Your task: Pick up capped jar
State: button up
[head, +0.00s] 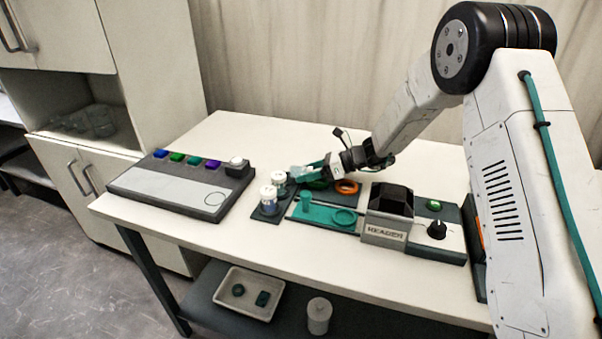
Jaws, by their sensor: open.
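Two small jars with white caps stand upright on a dark base near the middle of the table. The front capped jar (268,197) is clear of my gripper. The rear capped jar (279,179) stands just behind it, close to the fingertips. My gripper (299,173) is open and reaches in from the right, its tips just right of the rear jar. I cannot tell whether they touch it. The lower part of the rear jar is partly hidden by the front jar.
A teal tray (340,226) and a grey reader box (385,233) stand right of the jars. An orange ring (346,187) lies behind. A panel (172,190) with coloured buttons is at left. A white bin (226,298) and a pale canister (319,312) sit on the lower shelf.

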jog(key=c, duration=1.2)
jog(key=shift+o, duration=0.2)
